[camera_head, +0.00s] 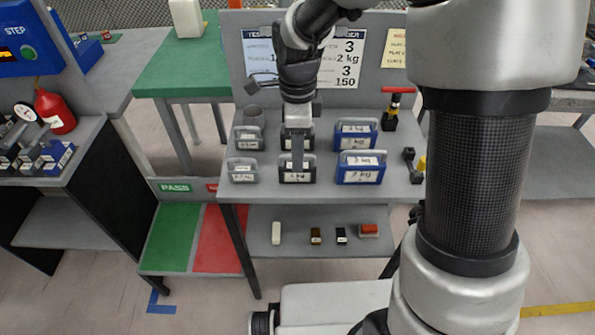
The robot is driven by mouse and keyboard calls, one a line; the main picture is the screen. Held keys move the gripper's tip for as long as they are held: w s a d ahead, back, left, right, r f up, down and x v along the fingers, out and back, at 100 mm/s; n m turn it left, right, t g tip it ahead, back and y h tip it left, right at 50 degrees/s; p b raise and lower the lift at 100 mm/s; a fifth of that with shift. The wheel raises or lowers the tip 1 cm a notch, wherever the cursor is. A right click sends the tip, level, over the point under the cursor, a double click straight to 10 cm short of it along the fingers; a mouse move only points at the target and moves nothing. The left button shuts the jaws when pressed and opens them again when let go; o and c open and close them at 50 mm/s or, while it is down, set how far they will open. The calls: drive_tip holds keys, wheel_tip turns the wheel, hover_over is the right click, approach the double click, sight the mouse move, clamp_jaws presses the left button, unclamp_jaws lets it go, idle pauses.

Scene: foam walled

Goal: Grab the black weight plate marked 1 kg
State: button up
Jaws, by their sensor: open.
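Box-like weights with white labels and handles stand in two rows on the grey table. The front middle black weight (297,177) has a label that seems to read 1 kg, though the print is small. A second black weight (308,143) stands behind it, mostly hidden by my gripper. My gripper (297,167) points down over the front black weight, its fingers overlapping the handle in this view. It is open, and nothing shows held in it. I cannot tell whether the fingers touch the handle.
Grey weights (242,172) stand close on the left and blue weights (360,170) on the right. A red-handled tool (392,108) stands at the back right. A grey panel with posters (343,60) rises behind. A lower shelf (290,257) holds several small blocks.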

wheel_tip(320, 180, down, 3)
drive_tip(key=shift+f, duration=0.2)
drive_tip(key=shift+c, duration=0.2)
clamp_jaws()
drive_tip(key=shift+r, duration=0.15)
idle(1.0)
